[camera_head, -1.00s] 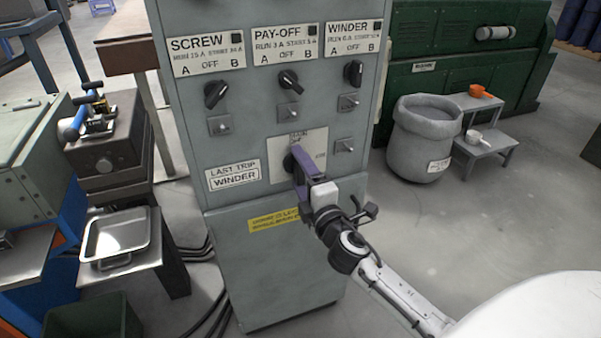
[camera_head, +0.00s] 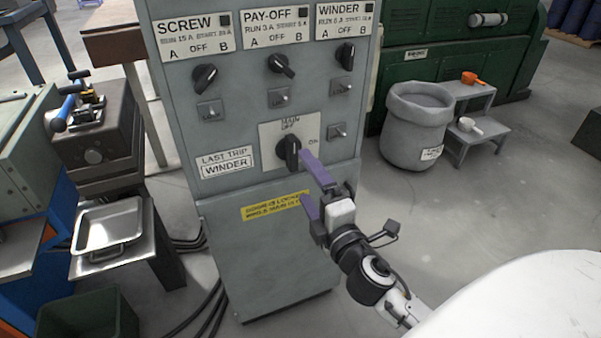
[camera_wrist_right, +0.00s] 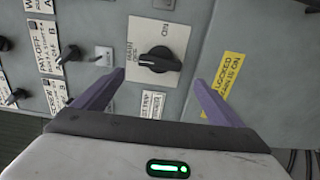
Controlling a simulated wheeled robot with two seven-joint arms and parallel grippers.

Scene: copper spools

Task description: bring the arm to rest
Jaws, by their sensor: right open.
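My right gripper (camera_head: 312,180) is open and empty in front of the grey control cabinet (camera_head: 270,275). Its two purple fingers are spread below and right of the black main knob (camera_head: 288,152), apart from it. In the right wrist view the knob (camera_wrist_right: 158,60) shows ahead of the gap between the fingers (camera_wrist_right: 158,88), with nothing between them. My right arm reaches in from the lower right. My left gripper does not show.
The cabinet carries black SCREW (camera_head: 205,77), PAY-OFF (camera_head: 281,65) and WINDER (camera_head: 345,56) knobs. A metal tray (camera_head: 107,228) stands at left. A grey bin (camera_head: 415,140) and a small step stand (camera_head: 485,138) are at right.

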